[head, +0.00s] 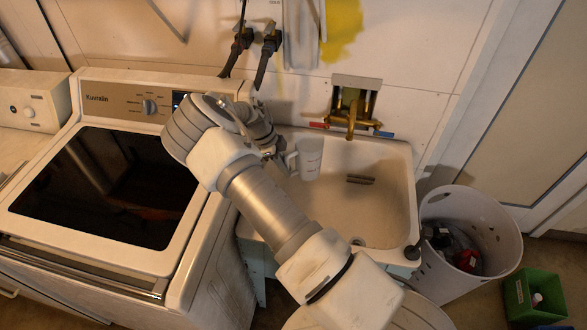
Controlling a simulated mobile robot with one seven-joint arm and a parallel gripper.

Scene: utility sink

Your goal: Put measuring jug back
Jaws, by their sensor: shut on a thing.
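The measuring jug (311,158) is a pale, greyish-white jug in the head view. It is at the left part of the white utility sink (390,205), near the back, and looks upright. My gripper (285,158) is at the jug's left side, shut on it, apparently at the handle. My wrist and arm hide most of the fingers and part of the jug's left side. I cannot tell whether the jug touches the sink.
A washing machine (105,185) stands left of the sink. A brass tap (352,115) is on the wall behind the basin. A white perforated basket (490,235) with items in it and a green crate (533,295) stand at right. The basin's right part is mostly clear.

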